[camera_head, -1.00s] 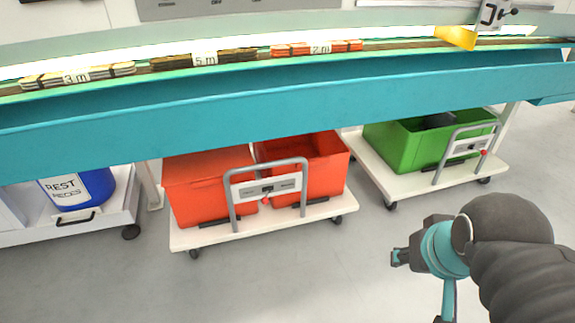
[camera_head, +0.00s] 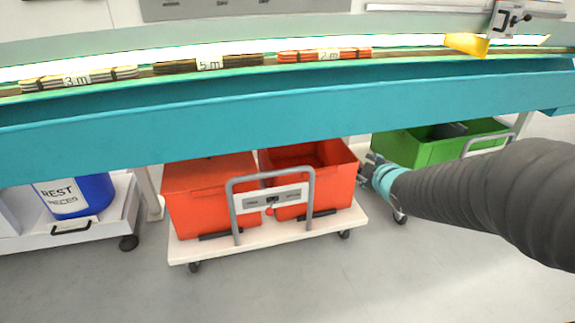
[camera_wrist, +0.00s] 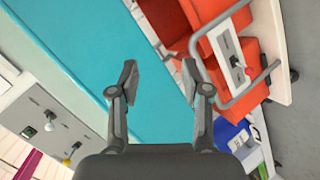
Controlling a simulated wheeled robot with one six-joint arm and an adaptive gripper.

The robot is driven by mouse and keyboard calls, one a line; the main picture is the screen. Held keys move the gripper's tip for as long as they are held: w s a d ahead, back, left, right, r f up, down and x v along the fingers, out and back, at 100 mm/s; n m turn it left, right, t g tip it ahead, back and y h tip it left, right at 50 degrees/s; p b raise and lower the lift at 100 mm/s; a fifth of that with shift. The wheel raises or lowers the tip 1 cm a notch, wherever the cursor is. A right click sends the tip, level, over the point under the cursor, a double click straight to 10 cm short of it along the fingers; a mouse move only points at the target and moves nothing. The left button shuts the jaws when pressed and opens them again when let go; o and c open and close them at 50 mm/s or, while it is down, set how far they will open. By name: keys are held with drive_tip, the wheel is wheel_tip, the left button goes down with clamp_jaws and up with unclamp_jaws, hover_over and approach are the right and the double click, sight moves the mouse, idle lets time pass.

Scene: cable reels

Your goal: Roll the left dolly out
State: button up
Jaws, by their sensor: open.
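The dolly with two red crates (camera_head: 210,195) stands under the teal bench, left of the dolly with the green crate (camera_head: 420,150). Its white deck (camera_head: 270,237) is on wheels, and a grey bow handle (camera_head: 232,205) with a light panel (camera_head: 290,198) and red knob rises at its front. My gripper (camera_head: 370,168) is just right of the right red crate in the head view; whether it touches cannot be told. In the wrist view my gripper (camera_wrist: 159,82) is open with nothing between its fingers, and the dolly's handle (camera_wrist: 262,85) is off to the right.
A teal bench (camera_head: 200,130) with labelled cable bundles runs above the dollies. A white cart (camera_head: 100,228) with a blue barrel (camera_head: 90,195) stands at left. In the wrist view a grey panel with knobs (camera_wrist: 45,125) is at left. The floor in front is clear.

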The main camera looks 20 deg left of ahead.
drive_tip(key=w+a+f+n+y+b, duration=0.1)
drive_tip(key=w+a+f+n+y, duration=0.2)
drive_tip(key=a+f+n, duration=0.35)
drive_tip(key=n+g+y+b, duration=0.2)
drive_tip(key=n+g+y, duration=0.1)
drive_tip(key=n+y, duration=0.2)
approach(273, 175)
drive_tip(key=shift+m, duration=0.25)
drive_tip(key=x, duration=1.1)
clamp_jaws()
